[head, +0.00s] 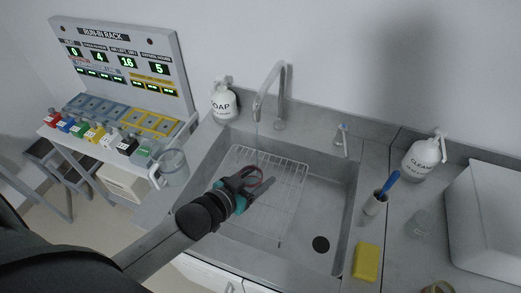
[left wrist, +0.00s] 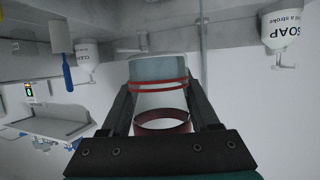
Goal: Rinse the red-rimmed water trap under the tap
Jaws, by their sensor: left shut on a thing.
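The red-rimmed water trap (left wrist: 158,98) is a clear cup with red bands, between my left gripper's fingers in the left wrist view. In the head view its red rim (head: 254,179) shows, and most of its body is hidden by my gripper. My left gripper (head: 262,184) is shut on the trap above the sink's wire rack. The tap (head: 271,88) arches over the back of the sink (head: 335,190), with a thin bluish stream (head: 257,130) below its spout. The trap is nearer to me than the stream and looks apart from it. My right gripper is not in view.
A wire rack (head: 290,200) lies in the sink. A clear jug (head: 172,168) stands left of it, and a soap bottle (head: 223,102) behind. A cleaner bottle (head: 422,155), brush cup (head: 375,203), clear cup (head: 420,225) and yellow sponge (head: 366,262) stand right.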

